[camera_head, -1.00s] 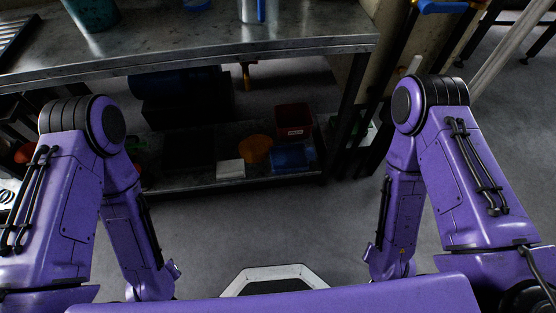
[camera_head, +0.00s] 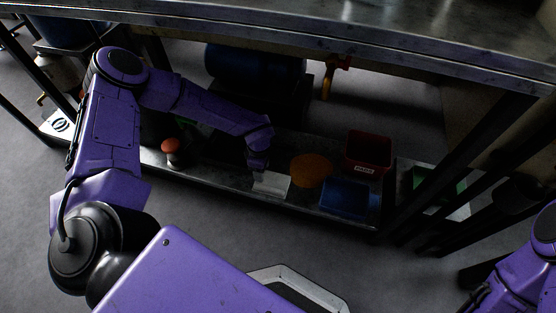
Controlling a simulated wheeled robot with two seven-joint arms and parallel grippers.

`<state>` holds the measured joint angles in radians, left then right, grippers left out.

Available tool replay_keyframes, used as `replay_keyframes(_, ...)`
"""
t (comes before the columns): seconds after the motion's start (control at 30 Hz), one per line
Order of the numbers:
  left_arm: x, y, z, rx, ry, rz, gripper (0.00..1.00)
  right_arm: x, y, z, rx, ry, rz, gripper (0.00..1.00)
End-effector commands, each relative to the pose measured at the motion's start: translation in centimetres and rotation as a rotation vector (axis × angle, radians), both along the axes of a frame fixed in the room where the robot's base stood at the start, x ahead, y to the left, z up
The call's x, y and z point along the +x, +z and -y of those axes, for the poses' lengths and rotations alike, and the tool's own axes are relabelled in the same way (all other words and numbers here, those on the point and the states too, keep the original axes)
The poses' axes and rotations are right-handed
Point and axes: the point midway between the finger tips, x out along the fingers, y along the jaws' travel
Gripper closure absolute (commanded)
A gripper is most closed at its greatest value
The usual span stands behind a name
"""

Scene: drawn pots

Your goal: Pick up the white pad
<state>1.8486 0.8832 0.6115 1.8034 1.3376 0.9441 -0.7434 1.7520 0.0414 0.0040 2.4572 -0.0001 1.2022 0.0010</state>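The white pad (camera_head: 271,184) lies on the lower metal shelf, near its front edge, left of an orange round thing (camera_head: 311,169). My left arm reaches in from the left under the upper counter. My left gripper (camera_head: 258,165) is just above the pad's far left part, pointing down. Its fingers are small and dark, and I cannot tell whether they are open or touch the pad. My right arm shows only in part at the right edge; its gripper is out of view.
A blue bin (camera_head: 346,197) and a red bin (camera_head: 368,152) stand right of the orange thing. A red-topped object (camera_head: 171,148) is at left. The upper counter (camera_head: 330,35) overhangs the shelf, with legs at right. Dark equipment sits behind.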

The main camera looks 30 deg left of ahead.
Motion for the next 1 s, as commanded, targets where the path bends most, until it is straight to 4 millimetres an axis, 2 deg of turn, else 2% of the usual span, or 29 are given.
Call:
replay_keyframes(0.27, 0.4, -5.0, 0.9, -0.001, -0.018, -0.004, 0.47, -0.2, -2.5, -0.1, 0.003, -0.002, -0.004, 0.57)
replay_keyframes(0.47, -0.2, -9.0, 0.9, -0.001, -0.017, -0.005, 0.47, -0.6, -5.2, -0.4, 0.019, 0.023, -0.040, 0.57)
replay_keyframes(0.63, -0.2, -10.2, 0.8, -0.001, -0.016, -0.004, 0.47, -1.6, -5.8, -0.6, 0.056, 0.101, -0.144, 0.57)
replay_keyframes(0.87, -0.3, -10.2, 0.7, -0.001, -0.014, -0.004, 0.47, -1.8, -5.6, -0.7, 0.061, 0.111, -0.158, 0.57)
replay_keyframes(0.97, -0.3, -10.1, 0.7, -0.001, -0.014, -0.004, 0.76, -1.8, -5.6, -0.7, 0.060, 0.111, -0.158, 0.57)
replay_keyframes(1.0, -0.3, -10.1, 0.7, 0.000, -0.014, -0.004, 0.89, -1.8, -5.6, -0.7, 0.060, 0.110, -0.157, 0.57)
